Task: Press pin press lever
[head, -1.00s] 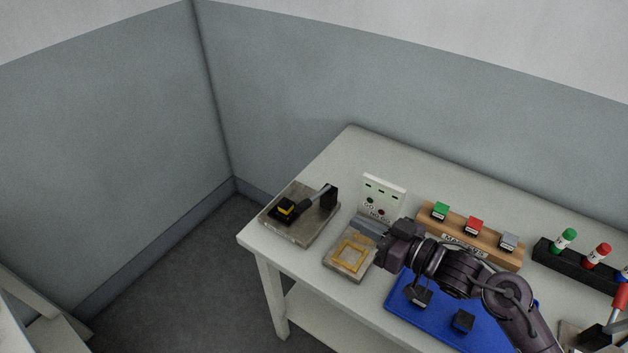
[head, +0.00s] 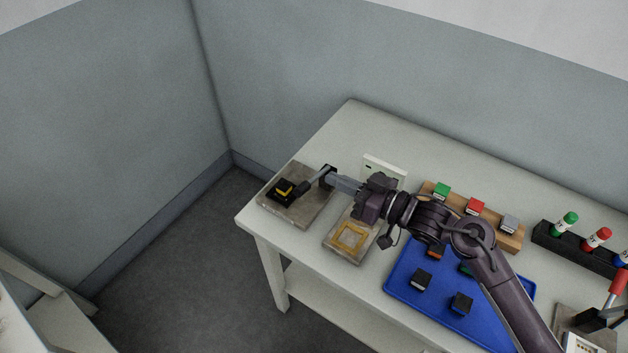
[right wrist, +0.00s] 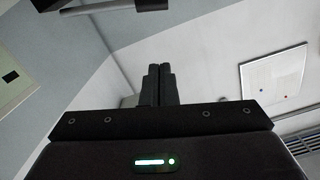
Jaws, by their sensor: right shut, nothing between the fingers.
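A press with a grey base plate (head: 297,212) stands at the table's left corner. In the right wrist view the closed fingers (right wrist: 160,72) show, with part of a dark and grey object above. My left gripper is not in view.
A fixture with a yellow square frame (head: 350,236) lies below my right gripper. A white panel (head: 384,170) stands behind it, partly hidden. A blue tray (head: 400,285) with several dark blocks, a wooden rack (head: 510,240) and a red-handled device (head: 615,290) are to the right.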

